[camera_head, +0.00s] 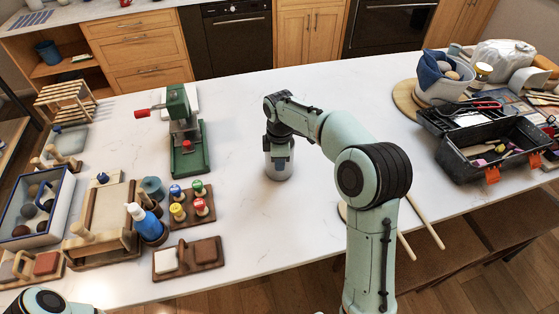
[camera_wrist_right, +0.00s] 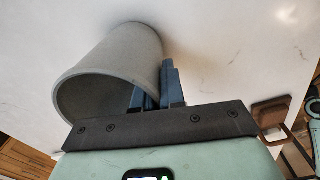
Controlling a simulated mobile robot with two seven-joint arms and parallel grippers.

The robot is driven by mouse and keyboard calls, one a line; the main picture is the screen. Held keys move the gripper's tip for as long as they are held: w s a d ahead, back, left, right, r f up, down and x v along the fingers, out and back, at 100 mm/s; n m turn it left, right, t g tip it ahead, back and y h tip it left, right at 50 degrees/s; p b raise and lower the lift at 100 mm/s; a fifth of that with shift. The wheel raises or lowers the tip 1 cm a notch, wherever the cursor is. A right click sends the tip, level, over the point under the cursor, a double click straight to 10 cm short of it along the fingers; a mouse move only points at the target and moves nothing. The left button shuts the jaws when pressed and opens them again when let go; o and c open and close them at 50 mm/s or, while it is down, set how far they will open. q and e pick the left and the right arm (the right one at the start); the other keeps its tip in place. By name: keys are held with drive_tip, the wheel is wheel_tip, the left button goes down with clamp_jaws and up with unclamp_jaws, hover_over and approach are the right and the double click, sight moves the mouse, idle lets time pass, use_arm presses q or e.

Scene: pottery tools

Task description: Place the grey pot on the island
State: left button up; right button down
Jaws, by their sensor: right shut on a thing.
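The grey pot (camera_wrist_right: 115,65) shows large in the right wrist view, with its open rim toward my gripper. My right gripper (camera_wrist_right: 158,92) is shut on the pot's wall, one finger inside the rim and one outside. In the head view the pot (camera_head: 280,169) is upright under my right gripper (camera_head: 279,150), at or just above the white top of the island (camera_head: 310,210); I cannot tell whether its base touches. My left gripper is not in view; only part of my left arm shows at the bottom left.
A green press (camera_head: 184,130) stands left of the pot. Several small tools and a blue bottle (camera_head: 145,222) on wooden holders fill the island's left side. An open black toolbox (camera_head: 490,145) and a basin (camera_head: 444,85) stand at the right. The surface around the pot is clear.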

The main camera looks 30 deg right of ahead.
drive_tip(key=shift+w, duration=0.15)
drive_tip(key=shift+f, duration=0.1)
drive_tip(key=c, duration=1.2)
unclamp_jaws()
drive_tip(key=r, duration=1.2)
drive_tip(key=shift+s+r+p, duration=0.15)
drive_tip(key=shift+s+p, duration=0.05)
drive_tip(key=shift+p, duration=0.1)
